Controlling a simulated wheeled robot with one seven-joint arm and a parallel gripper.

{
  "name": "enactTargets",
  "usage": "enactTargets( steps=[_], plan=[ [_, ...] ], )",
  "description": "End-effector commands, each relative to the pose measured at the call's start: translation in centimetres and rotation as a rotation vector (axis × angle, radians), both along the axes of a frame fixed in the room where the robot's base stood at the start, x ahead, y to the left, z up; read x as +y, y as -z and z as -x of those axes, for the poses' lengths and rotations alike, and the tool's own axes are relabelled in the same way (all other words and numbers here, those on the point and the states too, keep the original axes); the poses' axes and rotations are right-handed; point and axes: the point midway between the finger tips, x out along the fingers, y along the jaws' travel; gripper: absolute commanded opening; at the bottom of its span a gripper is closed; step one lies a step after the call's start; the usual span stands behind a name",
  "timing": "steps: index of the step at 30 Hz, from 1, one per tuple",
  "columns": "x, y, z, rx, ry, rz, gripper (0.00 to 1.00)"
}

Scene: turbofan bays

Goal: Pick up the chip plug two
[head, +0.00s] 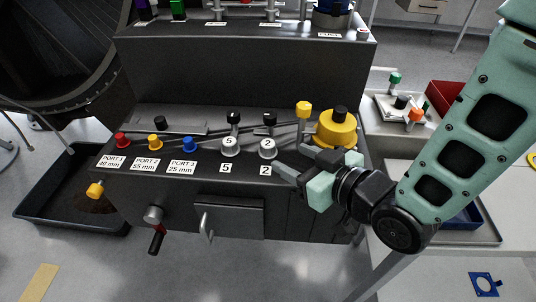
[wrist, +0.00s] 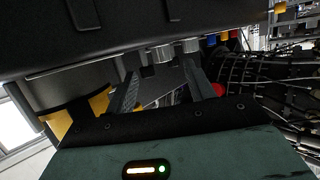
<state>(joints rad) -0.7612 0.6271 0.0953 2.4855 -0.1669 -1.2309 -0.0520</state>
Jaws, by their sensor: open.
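The chip plug two (head: 267,149) is a short pale grey knob marked 2, standing on the dark bench ledge above a white label 2. In the wrist view, the nearer of two small grey cylinders (wrist: 161,53) appears to be it, ahead of the fingers. My gripper (head: 286,160) is open and empty, just right of the plug and apart from it in the head view. Its two fingers (wrist: 162,75) spread either side of the view toward the cylinder. The exact gap to the plug is hard to tell.
A matching plug marked 5 (head: 229,146) stands close on the left. Black-topped posts (head: 269,119) rise behind the plugs. A large yellow cap (head: 337,129) and a yellow-topped post (head: 303,109) crowd the right. Red, yellow and blue port caps (head: 188,144) line the left.

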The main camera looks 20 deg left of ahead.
Motion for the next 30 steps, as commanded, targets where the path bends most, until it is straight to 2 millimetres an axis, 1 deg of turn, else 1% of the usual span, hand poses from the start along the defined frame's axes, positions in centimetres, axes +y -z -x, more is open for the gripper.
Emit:
enactTargets(
  steps=[1,4,11,16,18,21,24,30],
  plan=[
    [0.7,0.0,-0.3,0.001,-0.002,0.001,0.54],
    [1.7,0.3,-1.0,0.000,-0.002,0.001,0.54],
    [3.0,0.8,-1.7,0.000,-0.001,0.001,0.54],
    [5.1,1.0,-2.7,0.000,-0.002,0.001,0.54],
    [5.9,1.4,-3.2,0.001,-0.001,0.001,0.54],
    [6.7,1.8,-3.8,0.001,0.000,0.001,0.54],
    [7.1,2.1,-4.0,0.000,0.000,0.000,0.54],
    [7.1,2.1,-4.0,0.000,0.000,0.000,0.54]
  ],
)
